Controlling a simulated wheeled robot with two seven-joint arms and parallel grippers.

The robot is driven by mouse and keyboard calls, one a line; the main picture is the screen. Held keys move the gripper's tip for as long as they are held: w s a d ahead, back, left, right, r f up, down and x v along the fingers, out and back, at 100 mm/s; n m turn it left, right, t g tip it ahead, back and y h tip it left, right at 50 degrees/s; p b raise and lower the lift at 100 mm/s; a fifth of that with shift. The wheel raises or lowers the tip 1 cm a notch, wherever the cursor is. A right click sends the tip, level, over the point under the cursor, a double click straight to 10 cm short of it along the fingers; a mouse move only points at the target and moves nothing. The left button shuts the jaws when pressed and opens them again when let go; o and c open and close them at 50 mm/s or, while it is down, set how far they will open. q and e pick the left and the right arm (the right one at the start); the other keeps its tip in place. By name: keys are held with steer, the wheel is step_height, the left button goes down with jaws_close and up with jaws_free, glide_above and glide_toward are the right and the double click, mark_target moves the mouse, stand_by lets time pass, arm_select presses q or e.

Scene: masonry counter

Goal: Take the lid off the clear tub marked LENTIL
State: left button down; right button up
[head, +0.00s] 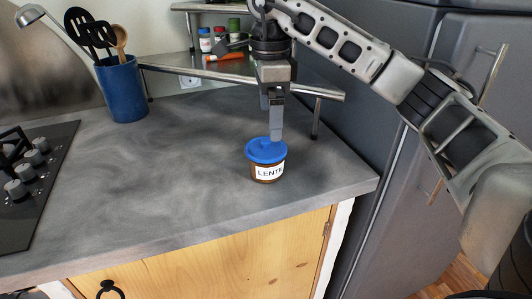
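The clear tub marked LENTIL (268,172) stands upright on the grey counter, with brown contents and a white label. Its round blue lid (262,154) is on top, with what looks like a small raised knob. My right gripper (271,124) points straight down over the lid, its two fingers apart. The nearer fingertip overlaps the back of the lid in the head view; I cannot tell whether it touches. Nothing shows between the fingers. My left gripper is not in view.
The grey counter (150,185) is clear left of the tub. A blue utensil crock (122,90) stands at the back left, a black hob (40,170) at the left. A raised shelf (225,70) with jars is behind, and a dark fridge (385,150) is at the right.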

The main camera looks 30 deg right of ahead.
mark_target(267, 140)
steer(key=shift+w+a+f, duration=0.1)
steer(key=shift+f, duration=1.5)
steer(key=shift+w+a+f, duration=0.1)
steer(key=shift+f, duration=1.45)
steer(key=c, duration=0.9)
